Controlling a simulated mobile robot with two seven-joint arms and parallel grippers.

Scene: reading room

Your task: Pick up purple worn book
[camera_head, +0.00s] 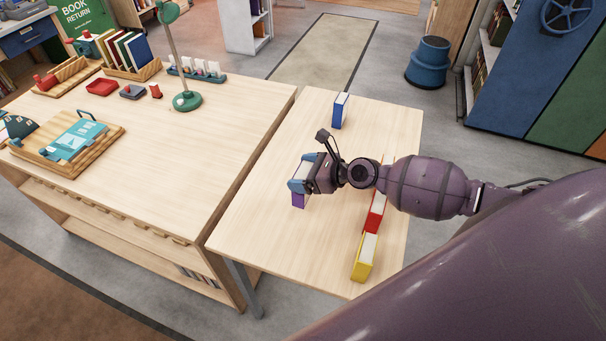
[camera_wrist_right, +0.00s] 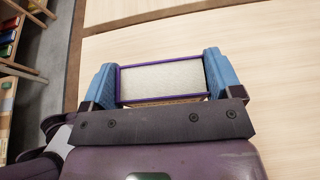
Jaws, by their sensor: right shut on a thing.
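The purple book (camera_head: 299,201) is upright between the blue fingers of my right gripper (camera_head: 301,181), over the left part of the smaller wooden table (camera_head: 262,234). In the right wrist view, the book's pale page edge (camera_wrist_right: 160,79) with its purple cover border lies between the two blue fingers of the same gripper (camera_wrist_right: 160,82). The gripper is shut on it. I cannot tell whether the book's lower end touches the table. Its lower purple part shows below the fingers in the head view. My left gripper is not in view.
On the small table, a blue book (camera_head: 340,111) stands at the back, and a red book (camera_head: 375,213) and a yellow book (camera_head: 364,258) stand at the right, under my arm. A larger desk (camera_head: 150,140) with a green lamp (camera_head: 187,100) adjoins on the left.

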